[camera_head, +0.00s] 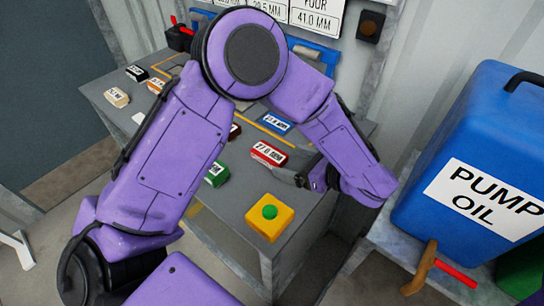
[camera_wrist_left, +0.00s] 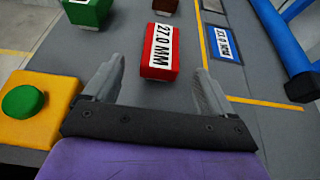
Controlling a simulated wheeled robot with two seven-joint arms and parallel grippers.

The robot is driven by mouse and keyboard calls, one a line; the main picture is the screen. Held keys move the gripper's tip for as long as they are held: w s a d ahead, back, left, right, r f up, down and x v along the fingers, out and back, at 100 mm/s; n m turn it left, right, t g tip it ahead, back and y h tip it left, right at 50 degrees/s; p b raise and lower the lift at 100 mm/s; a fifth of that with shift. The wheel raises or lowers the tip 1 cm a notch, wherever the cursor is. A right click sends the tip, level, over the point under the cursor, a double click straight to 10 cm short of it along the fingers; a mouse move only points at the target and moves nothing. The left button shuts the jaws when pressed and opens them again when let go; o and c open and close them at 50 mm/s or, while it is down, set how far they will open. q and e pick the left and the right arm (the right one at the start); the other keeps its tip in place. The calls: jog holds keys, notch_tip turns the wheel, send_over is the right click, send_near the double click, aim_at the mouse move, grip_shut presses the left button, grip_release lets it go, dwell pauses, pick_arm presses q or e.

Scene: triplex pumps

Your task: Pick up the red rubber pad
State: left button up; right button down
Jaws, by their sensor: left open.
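The red rubber pad (camera_head: 268,154) is a small block with a white label, lying on the grey workbench (camera_head: 232,222). In the left wrist view the red pad (camera_wrist_left: 160,66) reads "27.0 MM" and lies ahead of my left gripper (camera_wrist_left: 160,78), between the lines of its two fingers. The left gripper (camera_head: 292,176) is open and empty, just right of and in front of the pad in the head view. I cannot tell its exact height above the bench. My right gripper is not in view.
Pale and black blocks (camera_head: 137,73) lie farther left. A blue pump oil container (camera_head: 470,165) stands at right. My arm covers part of the bench.

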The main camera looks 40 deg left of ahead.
aim_at(271, 153)
pick_arm(q)
jog(key=x, duration=0.8)
jog(key=shift+w+a+r, duration=0.15)
jog(key=shift+a+r, duration=0.05)
jog(key=shift+a, duration=0.15)
jog(key=c, duration=1.1)
